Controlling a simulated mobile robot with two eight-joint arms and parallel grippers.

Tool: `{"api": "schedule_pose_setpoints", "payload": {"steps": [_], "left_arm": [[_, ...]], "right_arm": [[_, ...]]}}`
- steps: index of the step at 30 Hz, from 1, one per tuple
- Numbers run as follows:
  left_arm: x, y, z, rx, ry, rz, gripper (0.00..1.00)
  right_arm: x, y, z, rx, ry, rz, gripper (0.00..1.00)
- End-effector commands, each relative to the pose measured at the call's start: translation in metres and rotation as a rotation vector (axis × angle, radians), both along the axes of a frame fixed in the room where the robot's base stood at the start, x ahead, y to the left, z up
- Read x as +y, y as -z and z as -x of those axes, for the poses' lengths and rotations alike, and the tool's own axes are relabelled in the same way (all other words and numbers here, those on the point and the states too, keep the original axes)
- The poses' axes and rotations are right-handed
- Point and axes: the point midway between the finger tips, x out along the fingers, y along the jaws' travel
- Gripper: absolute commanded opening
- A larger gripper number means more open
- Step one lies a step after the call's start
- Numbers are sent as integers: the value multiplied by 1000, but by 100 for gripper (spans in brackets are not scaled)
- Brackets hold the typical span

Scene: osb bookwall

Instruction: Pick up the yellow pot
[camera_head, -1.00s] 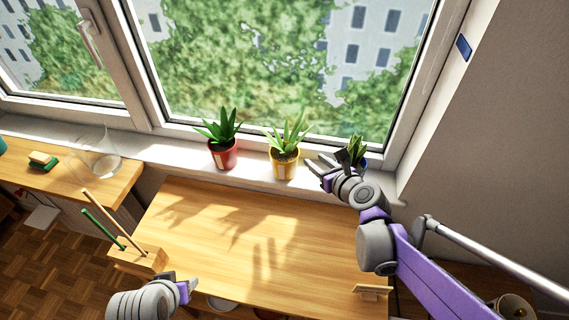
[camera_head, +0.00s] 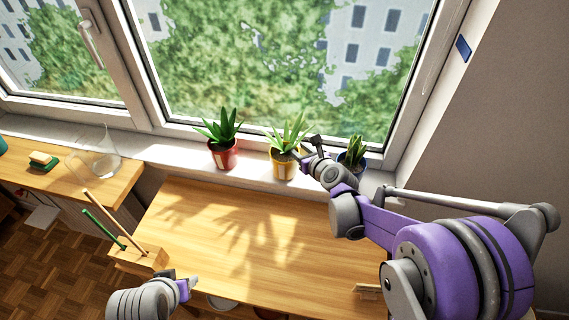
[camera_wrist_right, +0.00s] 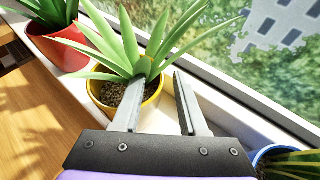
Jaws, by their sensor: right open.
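The yellow pot (camera_head: 284,167) stands upright on the white windowsill, with a spiky green plant in it. It is the middle one of three potted plants. My right gripper (camera_head: 308,147) is at the pot's right side, open and empty. In the right wrist view its two fingers (camera_wrist_right: 155,85) are apart: one overlaps the yellow pot's soil (camera_wrist_right: 112,92), the other lies outside the rim, over the sill. Contact cannot be told. My left gripper (camera_head: 182,284) is low at the left, by the table's front edge, away from the pots; its jaw opening is unclear.
A red pot (camera_head: 223,158) stands left of the yellow one, a blue pot (camera_head: 362,163) close on the right. The window is just behind. The wooden table (camera_head: 240,230) below is mostly clear, with a stick holder (camera_head: 140,261) at its left.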

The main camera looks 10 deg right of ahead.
Motion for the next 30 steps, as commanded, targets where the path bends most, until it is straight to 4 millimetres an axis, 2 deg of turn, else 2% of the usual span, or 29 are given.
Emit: {"api": "schedule_pose_setpoints", "payload": {"steps": [4, 5, 11, 12, 30], "left_arm": [[0, 0, 0, 0, 0, 0, 50], [0, 0, 0, 0, 0, 0, 50], [0, 0, 0, 0, 0, 0, 50], [0, 0, 0, 0, 0, 0, 50], [0, 1, 0, 1, 0, 0, 50]], "right_arm": [[0, 0, 0, 0, 0, 0, 42], [0, 0, 0, 0, 0, 0, 38], [0, 0, 0, 0, 0, 0, 2], [0, 0, 0, 0, 0, 0, 0], [0, 1, 1, 2, -1, 1, 0]]}}
